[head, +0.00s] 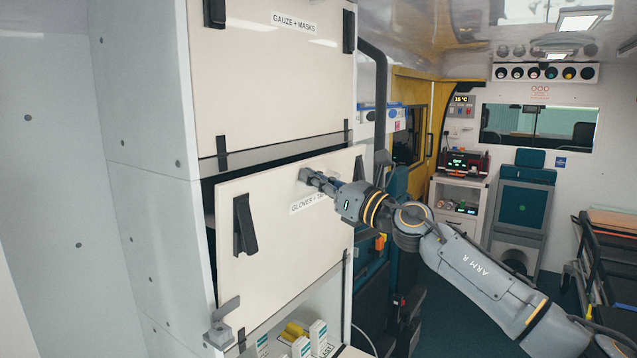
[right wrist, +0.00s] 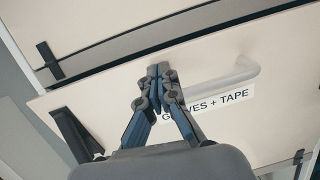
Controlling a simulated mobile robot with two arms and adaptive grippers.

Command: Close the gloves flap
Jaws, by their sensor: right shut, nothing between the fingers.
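The gloves flap (head: 285,238) is a cream panel below the gauze flap, labelled "GLOVES + TA…" in the head view. It stands partly open, with its top edge tilted out and a dark gap above it. My left gripper is out of view.
The gauze and masks flap (head: 270,80) above is shut. A black latch (head: 244,224) sits on the gloves flap's left side. Boxes (head: 300,345) stand in the open shelf below. A stretcher (head: 610,225) is at the far right; the floor (head: 450,325) between is open.

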